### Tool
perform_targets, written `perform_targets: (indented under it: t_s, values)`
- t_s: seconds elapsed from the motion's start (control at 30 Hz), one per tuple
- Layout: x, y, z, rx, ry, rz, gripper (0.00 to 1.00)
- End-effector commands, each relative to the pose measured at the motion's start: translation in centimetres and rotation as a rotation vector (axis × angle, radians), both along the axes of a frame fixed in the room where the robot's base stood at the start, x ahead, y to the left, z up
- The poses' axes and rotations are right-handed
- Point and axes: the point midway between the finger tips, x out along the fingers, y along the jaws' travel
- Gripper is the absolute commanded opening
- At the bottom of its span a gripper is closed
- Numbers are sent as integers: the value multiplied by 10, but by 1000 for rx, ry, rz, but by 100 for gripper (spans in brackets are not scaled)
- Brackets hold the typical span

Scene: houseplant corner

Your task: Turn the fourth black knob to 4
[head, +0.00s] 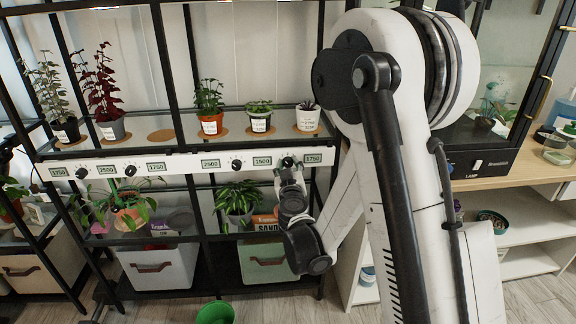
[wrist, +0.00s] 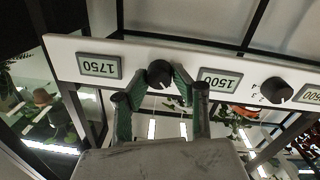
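A white panel (head: 180,163) runs along the front of the shelf, with black knobs between number plates. The rightmost black knob (head: 288,161), fourth from the left among those I see, sits between the 1500 plate (head: 262,160) and the 1750 plate (head: 312,158). My gripper (head: 289,172) is at this knob. In the upside-down wrist view the knob (wrist: 160,73) is between my two fingertips (wrist: 161,79), one close on each side. I cannot tell whether they press on it. Its pointer and scale are not readable.
The neighbouring knob (wrist: 277,90) shows a scale with digits beside it. Potted plants stand on the shelf above, including a terracotta pot (head: 211,124) and a white pot (head: 307,118). More plants and bins (head: 160,266) are below. A green bucket (head: 215,313) stands on the floor.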

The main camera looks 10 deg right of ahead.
Motion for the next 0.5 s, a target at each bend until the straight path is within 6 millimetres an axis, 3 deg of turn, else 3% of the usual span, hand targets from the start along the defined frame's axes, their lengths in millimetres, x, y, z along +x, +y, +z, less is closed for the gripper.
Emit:
perform_targets:
  t_s: [0.03, 0.13, 0.5]
  values:
    - [0, 0, 0, 0, 0, 0, 13]
    - [0, 0, 0, 0, 0, 0, 0]
    - [0, 0, -1, 62, -9, 0, 0]
